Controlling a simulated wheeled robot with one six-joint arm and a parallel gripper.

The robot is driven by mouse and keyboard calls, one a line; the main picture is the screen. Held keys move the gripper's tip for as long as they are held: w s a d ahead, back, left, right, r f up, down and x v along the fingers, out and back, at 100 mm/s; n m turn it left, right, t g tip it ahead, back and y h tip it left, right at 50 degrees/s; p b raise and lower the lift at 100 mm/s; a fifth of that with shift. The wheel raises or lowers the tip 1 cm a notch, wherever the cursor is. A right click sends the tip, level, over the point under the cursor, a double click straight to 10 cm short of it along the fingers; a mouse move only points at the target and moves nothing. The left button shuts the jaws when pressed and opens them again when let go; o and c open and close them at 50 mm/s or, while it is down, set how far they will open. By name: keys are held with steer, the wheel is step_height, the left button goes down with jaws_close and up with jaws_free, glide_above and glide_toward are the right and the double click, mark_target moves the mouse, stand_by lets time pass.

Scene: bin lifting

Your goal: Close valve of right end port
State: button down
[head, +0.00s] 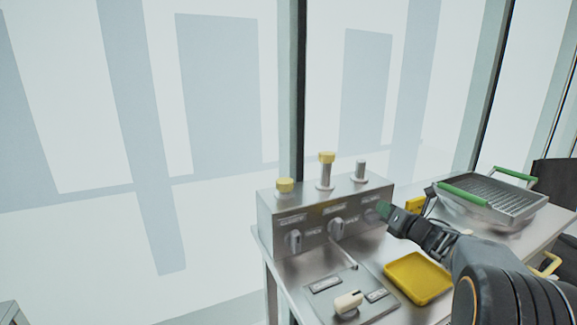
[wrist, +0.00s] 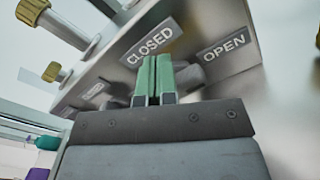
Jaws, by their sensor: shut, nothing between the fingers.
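A metal valve box (head: 308,210) stands on the table with three posts on top. The right end post (head: 361,171) is bare metal; the middle (head: 326,170) and left (head: 285,186) ones have yellow caps. My gripper (head: 384,210) is at the right end of the box front, over the right valve knob. The CLOSED label (wrist: 148,43) and OPEN label (wrist: 224,48) are beside the knob. Contact with the knob is unclear.
The left knob (head: 294,241) and middle knob (head: 336,229) are on the same front. A panel with a white knob (head: 348,303) and a yellow tray (head: 418,278) lie in front. A metal grill tray with green handles (head: 495,202) stands at right.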

steer(key=shift+s+a+b, duration=0.15)
steer(key=shift+a+b, duration=0.15)
steer(key=shift+b, duration=0.2)
steer(key=shift+r, duration=0.25)
stand_by(0.6)
steer(key=shift+r, duration=0.15)
steer(key=shift+s+d, duration=0.1)
steer(key=shift+b+v, duration=1.5)
steer(key=shift+v, duration=1.35)
